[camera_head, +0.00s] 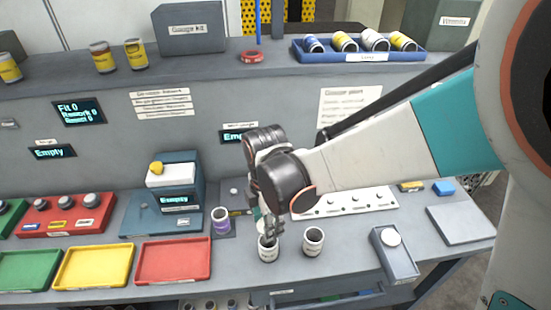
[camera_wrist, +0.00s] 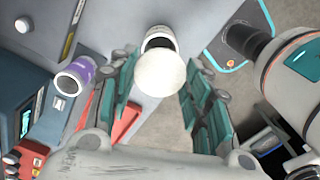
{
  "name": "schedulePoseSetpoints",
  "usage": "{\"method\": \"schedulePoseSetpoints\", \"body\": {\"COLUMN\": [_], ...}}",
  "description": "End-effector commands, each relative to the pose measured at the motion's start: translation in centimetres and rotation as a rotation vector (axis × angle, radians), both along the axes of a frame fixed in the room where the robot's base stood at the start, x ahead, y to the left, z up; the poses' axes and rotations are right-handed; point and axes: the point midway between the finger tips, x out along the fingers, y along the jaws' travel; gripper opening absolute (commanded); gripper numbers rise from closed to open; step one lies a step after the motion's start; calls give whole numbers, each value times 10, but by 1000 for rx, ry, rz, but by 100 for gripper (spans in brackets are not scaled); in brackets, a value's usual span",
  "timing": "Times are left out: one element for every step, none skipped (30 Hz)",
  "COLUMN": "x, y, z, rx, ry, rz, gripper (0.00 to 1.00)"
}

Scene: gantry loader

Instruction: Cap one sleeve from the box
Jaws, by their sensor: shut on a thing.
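My gripper (camera_head: 270,230) is over the front of the bench, fingers pointing down. In the wrist view its fingers (camera_wrist: 160,95) stand either side of a round white cap (camera_wrist: 160,75) and are shut on it. A white dark-mouthed sleeve (camera_head: 268,250) stands upright just below the gripper. In the wrist view the cap partly covers an open sleeve (camera_wrist: 158,38); I cannot tell whether they touch. A second white sleeve (camera_head: 313,241) stands open to the right. A purple-banded sleeve (camera_head: 221,220) stands to the left, also in the wrist view (camera_wrist: 75,77).
A grey holder with a white round piece (camera_head: 391,238) is at right. Red (camera_head: 172,261), yellow (camera_head: 93,266) and green trays (camera_head: 28,269) lie empty at left. A blue tray (camera_head: 358,55) of sleeves sits on the upper shelf. The bench's front edge is close.

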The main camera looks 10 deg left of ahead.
Motion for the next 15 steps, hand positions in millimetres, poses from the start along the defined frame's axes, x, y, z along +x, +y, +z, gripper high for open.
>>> {"method": "schedulePoseSetpoints", "body": {"x": [0,0,0,0,0,0,0,0,0,0,0,0,0,0,0], "y": [-1,-1,-1,-1,-1,0,0,0,0,0,0,0,0,0,0], "z": [-1,-1,-2,-2,-3,-4,-5,-6,-8,-9,-10,-12,-14,-16,-18], "rx": [0,0,0,0,0,0,0,0,0,0,0,0,0,0,0], "ry": [0,0,0,0,0,0,0,0,0,0,0,0,0,0,0], "rz": [0,1,1,1,1,1,1,1,1,1,1,1,1,0,0], "gripper": [33,33,33,33,33,33,33,33,33,33,33,33,33,33,33]}}
